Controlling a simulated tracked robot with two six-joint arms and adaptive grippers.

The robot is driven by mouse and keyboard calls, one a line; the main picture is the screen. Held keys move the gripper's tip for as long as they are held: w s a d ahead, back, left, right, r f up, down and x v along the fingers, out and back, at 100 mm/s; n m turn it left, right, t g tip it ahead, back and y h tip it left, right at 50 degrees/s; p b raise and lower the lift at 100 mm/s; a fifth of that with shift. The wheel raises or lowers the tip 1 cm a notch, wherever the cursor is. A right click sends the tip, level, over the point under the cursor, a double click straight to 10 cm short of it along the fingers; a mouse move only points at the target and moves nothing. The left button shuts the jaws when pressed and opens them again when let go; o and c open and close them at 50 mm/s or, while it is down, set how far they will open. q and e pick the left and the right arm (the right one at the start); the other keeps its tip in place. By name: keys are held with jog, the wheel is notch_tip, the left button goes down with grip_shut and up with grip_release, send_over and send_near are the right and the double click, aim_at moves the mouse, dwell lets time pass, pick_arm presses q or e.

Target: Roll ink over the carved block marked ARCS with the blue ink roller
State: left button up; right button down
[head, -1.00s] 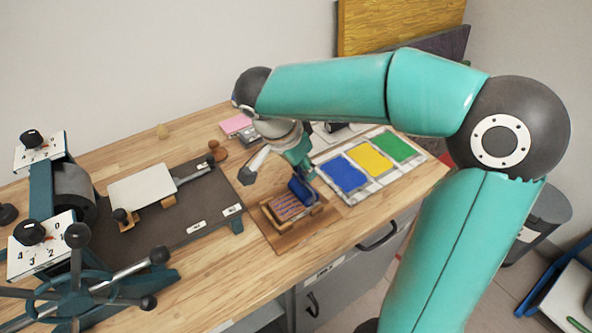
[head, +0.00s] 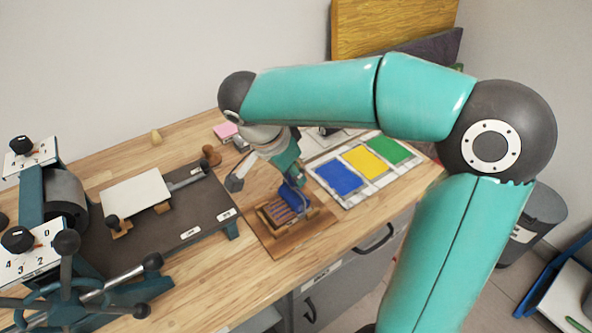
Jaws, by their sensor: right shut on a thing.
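The carved block (head: 275,213) sits in a wooden holder on a brown board (head: 282,254) near the table's front edge. Its face shows orange-brown and bluish stripes; any marking on it is too small to read. The blue ink roller (head: 295,197) is at the block's right part, seemingly on its face; exact contact cannot be told. My right gripper (head: 287,173) is shut on the roller from above, its fingers partly hidden. My left gripper is not in view.
Blue (head: 339,176), yellow (head: 368,160) and green (head: 389,150) ink slabs lie right of the block. A press with a dark bed (head: 155,246) and a white plate (head: 137,193) stands left. A wooden knob (head: 211,155) stands behind.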

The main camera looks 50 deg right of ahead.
jog(key=shift+w+a, duration=0.2)
jog(key=shift+a, duration=0.5)
jog(key=shift+w+a, duration=0.25)
jog(key=shift+a, duration=0.45)
jog(key=shift+w+a, duration=0.2)
jog(key=shift+a, duration=0.5)
jog(key=shift+s+d+b, duration=0.25)
jog(key=shift+d+b, duration=0.15)
jog(key=shift+d, duration=0.4)
jog(key=shift+s+d+b, duration=0.3)
jog(key=shift+d+b, duration=0.1)
jog(key=shift+d, duration=0.45)
jog(key=shift+s+d+b, duration=0.25)
jog(key=shift+d+b, duration=0.15)
jog(key=shift+d, duration=0.4)
jog(key=shift+s+d, duration=0.25)
jog(key=shift+d, duration=0.8)
jog(key=shift+w+a, duration=0.25)
jog(key=shift+a, duration=0.65)
jog(key=w+a, duration=0.2)
jog(key=a, duration=0.5)
jog(key=shift+w+r, duration=0.1)
jog(key=shift+r, duration=0.1)
